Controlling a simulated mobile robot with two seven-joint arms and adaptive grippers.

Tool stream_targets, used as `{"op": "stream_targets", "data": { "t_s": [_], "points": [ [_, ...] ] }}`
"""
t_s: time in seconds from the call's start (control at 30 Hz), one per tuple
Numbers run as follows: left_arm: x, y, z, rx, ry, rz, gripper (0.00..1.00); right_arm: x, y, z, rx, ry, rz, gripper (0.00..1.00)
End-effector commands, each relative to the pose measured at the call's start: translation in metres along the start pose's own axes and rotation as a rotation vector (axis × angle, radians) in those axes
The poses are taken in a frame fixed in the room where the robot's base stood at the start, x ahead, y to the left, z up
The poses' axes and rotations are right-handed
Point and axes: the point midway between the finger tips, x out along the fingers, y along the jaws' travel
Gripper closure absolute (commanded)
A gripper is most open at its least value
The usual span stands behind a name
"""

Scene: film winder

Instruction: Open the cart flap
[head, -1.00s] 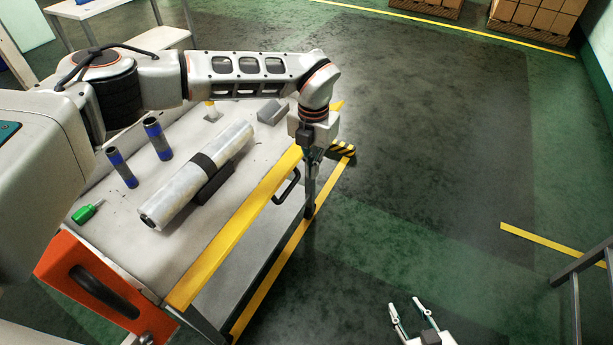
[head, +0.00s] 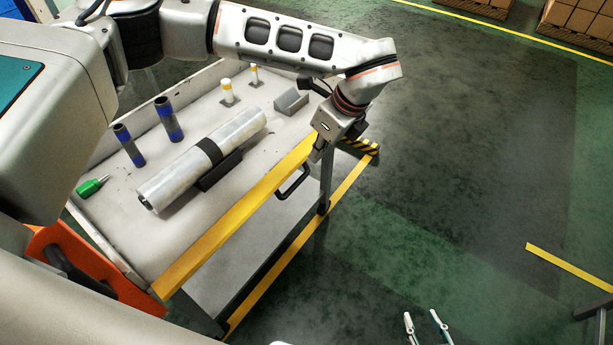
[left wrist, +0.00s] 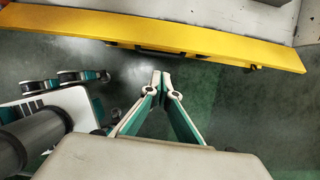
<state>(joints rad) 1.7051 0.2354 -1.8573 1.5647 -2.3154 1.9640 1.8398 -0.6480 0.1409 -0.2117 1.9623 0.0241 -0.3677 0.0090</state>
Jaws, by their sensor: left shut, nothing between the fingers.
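The cart (head: 200,85) has a yellow-edged flap (head: 230,228) along its near right side, standing upright, with a black handle (head: 294,184). The yellow edge crosses the top of the left wrist view (left wrist: 215,42), with the handle as a dark bar (left wrist: 160,50) under it. My left gripper (head: 319,153) is at the far end of the yellow edge; its closed tips (left wrist: 161,78) show empty and apart from the handle. Whether it touches the edge is unclear. My right gripper (head: 424,318) is low over the floor, fingers spread and empty.
On the cart lie a silver roll (head: 200,162), blue-banded tubes (head: 168,120), a green bottle (head: 91,187) and a grey block (head: 291,101). An orange panel (head: 90,265) is at the cart's near end. The floor to the right is mostly clear; a dark stand (head: 597,310) is at the right edge.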

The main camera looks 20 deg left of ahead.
Motion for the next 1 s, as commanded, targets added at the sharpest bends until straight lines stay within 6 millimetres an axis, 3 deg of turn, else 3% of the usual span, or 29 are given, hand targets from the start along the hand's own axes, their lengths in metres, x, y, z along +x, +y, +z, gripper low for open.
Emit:
{"op": "stream_targets", "data": {
  "t_s": [0.27,0.7,1.0],
  "points": [
    [0.013,0.003,0.002,-0.066,-0.014,0.002,1.00,0.000,0.000,0.000,0.000,0.000,0.000,0.65],
    [0.096,0.003,0.003,-0.064,-0.013,0.002,1.00,0.000,-0.001,0.001,0.001,0.000,-0.001,0.65],
    [0.134,0.003,0.003,-0.063,-0.012,0.000,1.00,0.001,-0.002,0.002,0.002,-0.001,-0.002,0.65]
  ]
}}
